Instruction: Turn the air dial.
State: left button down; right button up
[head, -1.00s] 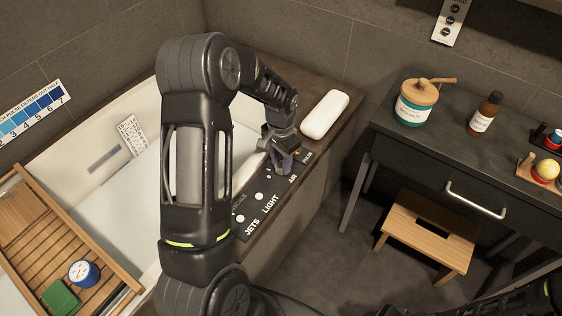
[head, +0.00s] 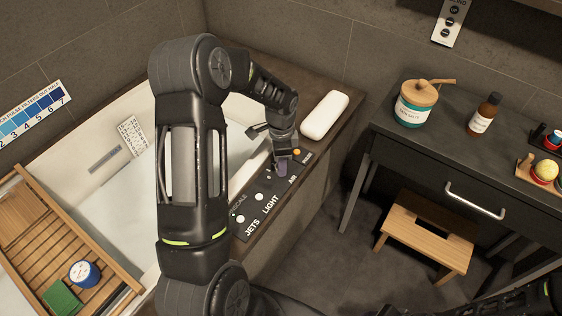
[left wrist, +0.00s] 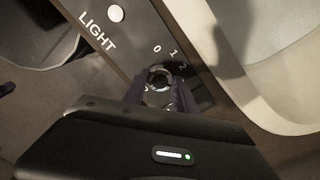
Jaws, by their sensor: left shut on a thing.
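The air dial (left wrist: 158,80) is a small round knob with a pale metallic rim, in the middle of the left wrist view. Printed numbers 0, 1 and 2 run along its far side. My left gripper (left wrist: 158,97) points down at it, with a finger on either side, shut on the dial. In the head view the left gripper (head: 282,168) is over the panel just above the AIR label (head: 292,179), and it hides the dial. Which number the dial points to cannot be made out.
The dark control panel (head: 250,206) on the tub's edge also carries white round buttons marked JETS and LIGHT (head: 270,204). An orange spot (head: 297,152) shows beside the gripper. A white rounded block (head: 325,115) lies behind it. A wooden tray (head: 45,235) spans the tub.

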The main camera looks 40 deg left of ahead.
dwell(0.3)
pick_arm(q)
jog(key=c, duration=1)
grip_release()
jog(key=shift+o, duration=0.2)
jog(key=shift+r, duration=0.1)
notch_tip(320, 180, up, 8)
jog(key=shift+f+p, duration=0.2)
jog(key=shift+p, duration=0.1)
jog(key=shift+w, duration=0.1)
